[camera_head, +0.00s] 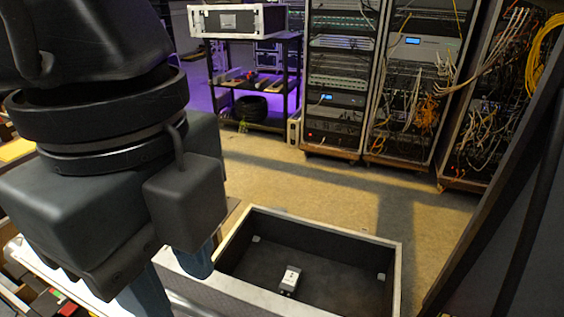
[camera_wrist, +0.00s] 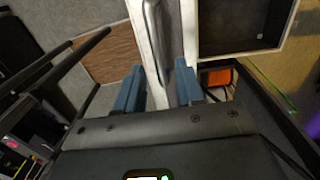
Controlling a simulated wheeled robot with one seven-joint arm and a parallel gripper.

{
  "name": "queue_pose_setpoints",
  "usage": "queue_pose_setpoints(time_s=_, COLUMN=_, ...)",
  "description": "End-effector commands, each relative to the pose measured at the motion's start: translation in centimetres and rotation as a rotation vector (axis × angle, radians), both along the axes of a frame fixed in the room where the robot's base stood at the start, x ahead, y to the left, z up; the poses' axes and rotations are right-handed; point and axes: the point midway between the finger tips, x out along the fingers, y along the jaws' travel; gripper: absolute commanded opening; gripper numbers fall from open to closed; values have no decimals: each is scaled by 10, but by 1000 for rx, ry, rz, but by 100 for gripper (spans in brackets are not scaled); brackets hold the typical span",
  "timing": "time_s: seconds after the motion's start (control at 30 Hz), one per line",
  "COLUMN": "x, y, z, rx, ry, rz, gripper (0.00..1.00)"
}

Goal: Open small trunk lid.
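The small trunk, a box with a pale metal rim (camera_head: 325,227) and dark inside, stands open-topped at the bottom centre of the head view. Part of its dark inside and pale rim (camera_wrist: 245,52) shows at the upper right of the wrist view. No lid covers the opening; I cannot clearly make out the lid. My gripper (camera_head: 178,283) hangs at the trunk's left side, its blue fingers apart. In the wrist view, a silver bar (camera_wrist: 154,30) and a white strip (camera_wrist: 139,35) run down toward the gap between my gripper's fingers (camera_wrist: 158,90). Contact cannot be told.
A small white device (camera_head: 290,279) lies in the trunk. Equipment racks (camera_head: 340,85) with loose cables stand behind, beside a black shelf cart (camera_head: 255,125) carrying a white-edged case (camera_head: 225,20). A dark slanted frame (camera_head: 500,200) rises at right. Floor behind the trunk is clear.

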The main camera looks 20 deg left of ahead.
Motion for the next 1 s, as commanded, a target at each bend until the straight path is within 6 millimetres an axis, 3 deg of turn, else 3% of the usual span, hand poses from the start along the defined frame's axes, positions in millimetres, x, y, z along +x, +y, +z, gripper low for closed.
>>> queue_pose_setpoints(time_s=0.4, x=-1, y=0, z=-11, rx=2, ry=1, rz=0, gripper=38)
queue_pose_setpoints(time_s=0.8, x=-1, y=0, z=-11, rx=2, ry=1, rz=0, gripper=0)
queue_pose_setpoints(time_s=1.0, x=-1, y=0, z=-11, rx=2, ry=1, rz=0, gripper=0)
